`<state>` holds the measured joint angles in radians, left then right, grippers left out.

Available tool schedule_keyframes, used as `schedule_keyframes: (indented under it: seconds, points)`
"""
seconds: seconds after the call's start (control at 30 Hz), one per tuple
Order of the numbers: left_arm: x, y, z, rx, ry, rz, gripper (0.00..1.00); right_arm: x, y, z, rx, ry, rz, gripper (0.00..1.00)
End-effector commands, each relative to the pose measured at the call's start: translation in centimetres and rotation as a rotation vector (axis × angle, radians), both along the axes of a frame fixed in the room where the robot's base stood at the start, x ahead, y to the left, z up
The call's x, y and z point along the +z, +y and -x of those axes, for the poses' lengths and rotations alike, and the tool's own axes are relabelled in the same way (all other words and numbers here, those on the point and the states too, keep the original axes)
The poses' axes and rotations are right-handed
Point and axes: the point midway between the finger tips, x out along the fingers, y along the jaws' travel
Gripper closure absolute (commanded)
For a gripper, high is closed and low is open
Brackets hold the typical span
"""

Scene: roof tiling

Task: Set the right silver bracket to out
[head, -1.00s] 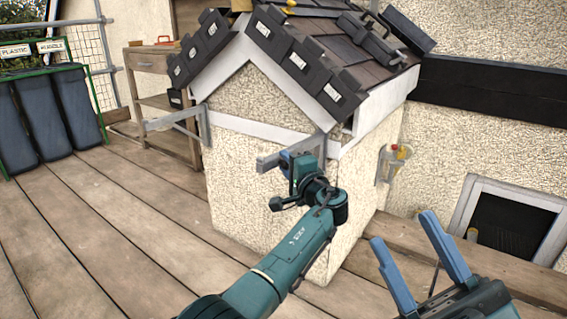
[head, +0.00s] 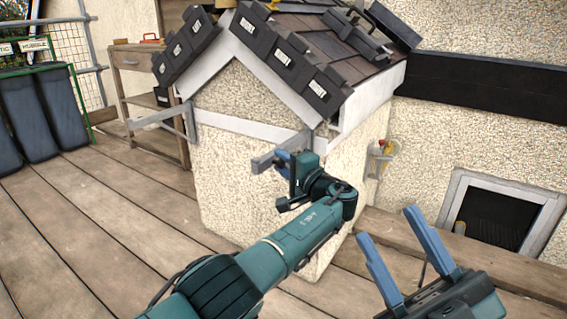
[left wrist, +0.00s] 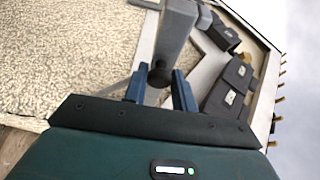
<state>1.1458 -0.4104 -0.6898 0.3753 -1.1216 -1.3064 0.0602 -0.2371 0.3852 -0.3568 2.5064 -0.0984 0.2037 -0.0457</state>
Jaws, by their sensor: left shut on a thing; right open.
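The right silver bracket (head: 266,161) is a grey bar at the right front corner of the small house, below the eave. Its free end points left and toward me, at an angle to the front wall. My left gripper (head: 285,164) is shut on this bar near its free end and hides part of it. In the left wrist view the bracket (left wrist: 176,32) runs up from between the blue fingers (left wrist: 159,86), with a dark round knob there. My right gripper (head: 392,240) is open and empty at the lower right, away from the house.
The left silver bracket (head: 160,117) juts from the house's left corner. Dark roof tiles (head: 290,60) line the eaves above. A wooden shelf (head: 137,85) stands behind, with bins (head: 52,112) at the far left. The plank floor (head: 95,215) is clear at left.

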Motion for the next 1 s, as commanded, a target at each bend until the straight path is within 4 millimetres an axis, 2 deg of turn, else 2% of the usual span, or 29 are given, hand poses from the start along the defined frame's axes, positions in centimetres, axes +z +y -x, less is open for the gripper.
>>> schedule_keyframes:
  seconds: [0.03, 0.17, 0.2, 0.37, 0.73, 0.83, 1.0]
  points:
    - [-0.9, -0.1, 0.4, 0.010, 0.016, 0.009, 1.00, 0.0, 0.0, 0.0, 0.000, 0.000, 0.000, 0.58]
    - [-0.9, 0.0, 0.3, 0.010, 0.017, 0.010, 1.00, 0.0, 0.0, 0.0, -0.001, 0.000, 0.001, 0.58]
    - [-0.9, 0.0, 0.3, 0.010, 0.017, 0.010, 0.72, 0.0, 0.0, 0.0, -0.001, 0.000, 0.001, 0.58]
    - [-0.8, 0.0, 0.3, 0.010, 0.014, 0.009, 0.59, 0.0, 0.0, 0.0, -0.001, 0.000, 0.001, 0.58]
    - [-0.2, -0.4, 0.7, 0.007, 0.008, 0.004, 0.58, 0.6, 0.0, -0.1, -0.001, 0.008, -0.001, 0.58]
    - [0.0, -1.3, 1.8, 0.006, 0.009, 0.005, 0.58, -1.2, 0.1, -0.6, -0.003, 0.138, -0.013, 0.58]
    - [-0.1, -3.7, 4.8, 0.004, 0.008, 0.006, 0.58, -2.8, 0.3, -0.8, -0.005, 0.265, -0.025, 0.58]
